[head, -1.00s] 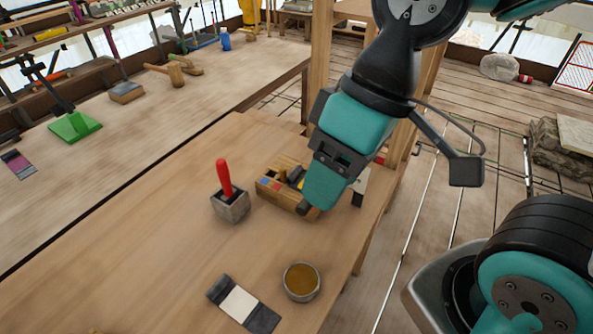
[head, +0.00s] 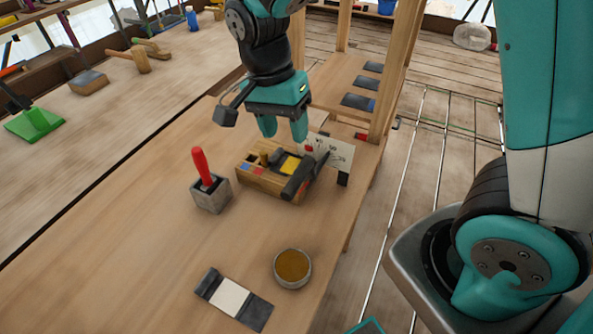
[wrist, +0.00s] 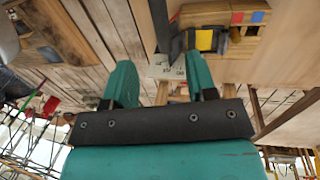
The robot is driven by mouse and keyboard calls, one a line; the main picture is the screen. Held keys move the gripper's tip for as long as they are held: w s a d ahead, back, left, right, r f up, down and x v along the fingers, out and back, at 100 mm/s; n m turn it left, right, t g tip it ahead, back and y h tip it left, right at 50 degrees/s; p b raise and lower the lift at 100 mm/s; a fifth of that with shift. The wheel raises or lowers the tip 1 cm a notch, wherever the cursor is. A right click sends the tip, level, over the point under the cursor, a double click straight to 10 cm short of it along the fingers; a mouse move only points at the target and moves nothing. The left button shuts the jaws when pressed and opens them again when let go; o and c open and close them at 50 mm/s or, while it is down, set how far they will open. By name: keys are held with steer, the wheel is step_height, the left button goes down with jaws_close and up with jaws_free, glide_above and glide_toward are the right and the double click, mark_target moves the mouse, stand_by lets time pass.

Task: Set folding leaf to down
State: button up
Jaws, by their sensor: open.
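My gripper (head: 284,131) is open and empty, its two teal fingers pointing down above the back of a wooden block (head: 255,183) on the table. In the wrist view its fingers (wrist: 160,78) are spread apart. The block carries a yellow patch (head: 290,165), small red and blue squares, a short wooden peg and a dark slanted bar (head: 299,179) at its right end. The block also shows in the wrist view (wrist: 247,46), above the fingers. I cannot tell for sure which part is the folding leaf; the dark bar looks tilted.
A printed white card (head: 332,150) stands behind the block. A red-handled tool stands in a grey holder (head: 211,195) to its left. A round tin (head: 292,268) and a black-and-white strip (head: 232,299) lie nearer. A wooden post (head: 392,80) rises behind.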

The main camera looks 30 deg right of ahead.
mark_target(295, 174)
steer(key=f, duration=0.3)
steer(key=s+d+f, duration=0.1)
steer(key=f, duration=0.3)
steer(key=f+p, duration=0.1)
steer(key=f, duration=0.3)
steer(key=shift+s+d+f, duration=0.1)
steer(key=shift+s+d, duration=0.05)
steer(key=shift+s, duration=0.2)
jaws_close()
